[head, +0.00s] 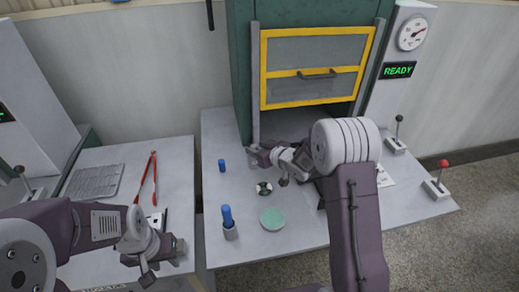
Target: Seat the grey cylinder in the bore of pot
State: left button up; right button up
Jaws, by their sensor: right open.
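A blue peg (227,214) stands upright in a short grey cylindrical piece (230,233) near the table's front left. I cannot tell whether this grey piece is the task's cylinder or the pot. A small round black-and-white part (264,188) lies on the table behind it; whether it has a bore is too small to tell. My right gripper (268,167) is open above the table, behind and slightly right of that part, with nothing seen between its fingers. My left gripper (160,262) is over the left table's front right; its jaw gap is not clear.
A green disc (272,219) and another blue peg (221,166) are on the main table (300,258). A green cabinet with a yellow-framed door (315,68) stands behind. Red-handled tongs (149,175) and a grey tray (94,181) lie left. Levers (437,183) stand right.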

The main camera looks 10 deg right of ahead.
jog(key=v, duration=1.2)
jog(key=s+d+f+m+g+h, duration=0.1)
jog(key=s+f, duration=0.1)
jog(key=s+d+f+m+g+h, duration=0.1)
jog(key=s+f+g+h, duration=0.1)
jog(key=s, duration=0.1)
jog(key=s+d+f+m+g+h, duration=0.1)
jog(key=s+d+f+h, duration=0.1)
jog(key=s, duration=0.1)
jog(key=shift+s+f+g+p, duration=0.1)
jog(key=shift+f+g+p, duration=0.2)
jog(key=s, duration=0.1)
jog(key=s+f+g, duration=0.1)
jog(key=s, duration=0.1)
jog(key=s+m+g, duration=0.1)
jog(key=s, duration=0.1)
jog(key=shift+s+a+f, duration=0.25)
jog(key=shift+a+f, duration=0.1)
jog(key=shift+f, duration=0.05)
jog(key=s+a+g, duration=0.1)
jog(key=s, duration=0.2)
jog(key=s+a+g, duration=0.1)
jog(key=s, duration=0.2)
jog(key=s+a+f+g, duration=0.1)
jog(key=s+g, duration=0.1)
jog(key=shift+s+m, duration=0.3)
jog(key=shift+s, duration=0.1)
jog(key=shift+w+f, duration=0.1)
